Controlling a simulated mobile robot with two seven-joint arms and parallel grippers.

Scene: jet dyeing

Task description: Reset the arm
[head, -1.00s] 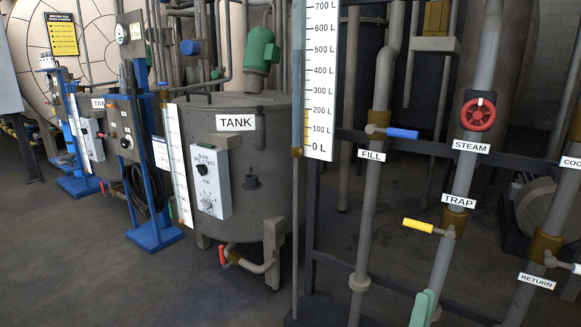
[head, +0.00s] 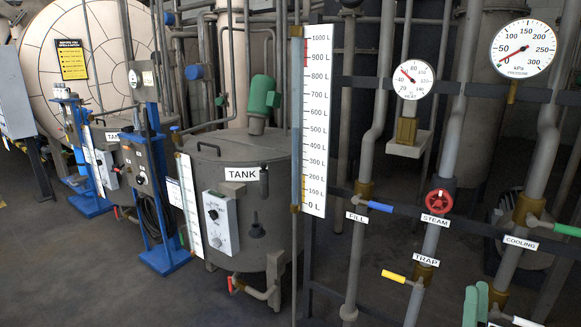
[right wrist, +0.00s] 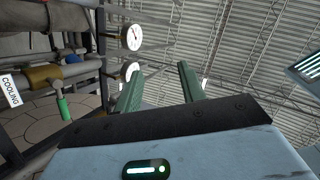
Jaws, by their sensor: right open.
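My left gripper shows in neither view.
Pipes carry a blue FILL lever (head: 380,207), red STEAM wheel (head: 439,202), yellow TRAP lever (head: 393,276) and green COOLING lever (head: 567,230). A pressure gauge (head: 523,48) is above. A grey tank (head: 240,265) stands left; open floor lies front left.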

